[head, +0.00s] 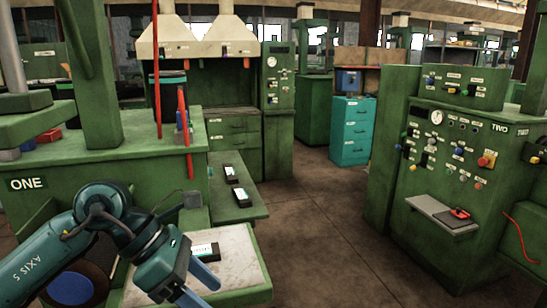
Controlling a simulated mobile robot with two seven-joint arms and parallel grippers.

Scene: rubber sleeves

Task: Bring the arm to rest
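My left arm (110,222), dark teal and marked "AXIS 5", comes in from the lower left. Its gripper (208,292) hangs over the left part of a pale-topped green table (235,262), with its two blue-grey fingers spread apart. I see nothing between the fingers. A small black block with a white label (205,251) lies on the pale top just behind the gripper, partly hidden by it. My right gripper is out of view.
Two more black labelled blocks (230,172) (241,197) lie on a green ledge behind. Machine "ONE" (70,165) stands left, machine "TWO" (465,150) right, with a small grey shelf (425,208) holding a red item. Open floor (330,230) lies between; a teal cabinet (352,130) stands behind.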

